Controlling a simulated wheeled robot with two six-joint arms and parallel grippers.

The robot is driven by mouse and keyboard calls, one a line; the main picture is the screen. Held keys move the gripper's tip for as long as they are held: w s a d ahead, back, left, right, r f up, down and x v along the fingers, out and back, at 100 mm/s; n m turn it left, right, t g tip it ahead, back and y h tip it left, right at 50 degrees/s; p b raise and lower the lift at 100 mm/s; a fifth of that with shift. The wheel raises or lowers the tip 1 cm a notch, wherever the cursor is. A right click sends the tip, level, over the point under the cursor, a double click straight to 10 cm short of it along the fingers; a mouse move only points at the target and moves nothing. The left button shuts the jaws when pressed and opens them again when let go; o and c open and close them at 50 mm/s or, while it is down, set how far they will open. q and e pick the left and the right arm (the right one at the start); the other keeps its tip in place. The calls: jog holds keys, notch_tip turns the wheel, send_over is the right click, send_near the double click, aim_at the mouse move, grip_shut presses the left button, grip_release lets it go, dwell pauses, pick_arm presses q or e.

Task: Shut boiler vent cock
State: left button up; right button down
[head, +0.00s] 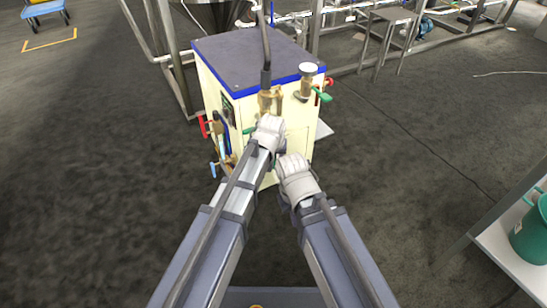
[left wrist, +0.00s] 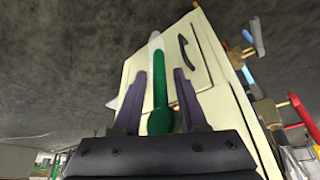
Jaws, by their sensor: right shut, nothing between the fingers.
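The boiler is a cream box (head: 205,85) with a dark top and blue edge. A green lever handle (left wrist: 160,95) stands between the two fingers of my left gripper (left wrist: 160,76) in the left wrist view. The fingers are apart, with gaps on both sides of the handle. In the head view my left wrist hides those fingers against the boiler front. Another green handle (head: 321,94) sits at the top right front, by a brass fitting with a white cap (head: 308,69). I cannot tell which is the vent cock. My right gripper (head: 292,160) is shut and empty before the boiler's front.
Red handles (head: 203,125) and a light-blue handle (head: 213,169) stick out at the boiler's left side. A dark pipe (head: 266,45) rises from its front. A metal frame and pipes stand behind. A table with a green container (head: 530,235) is at right.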

pick_arm(q)
grip_shut()
dwell(1.2)
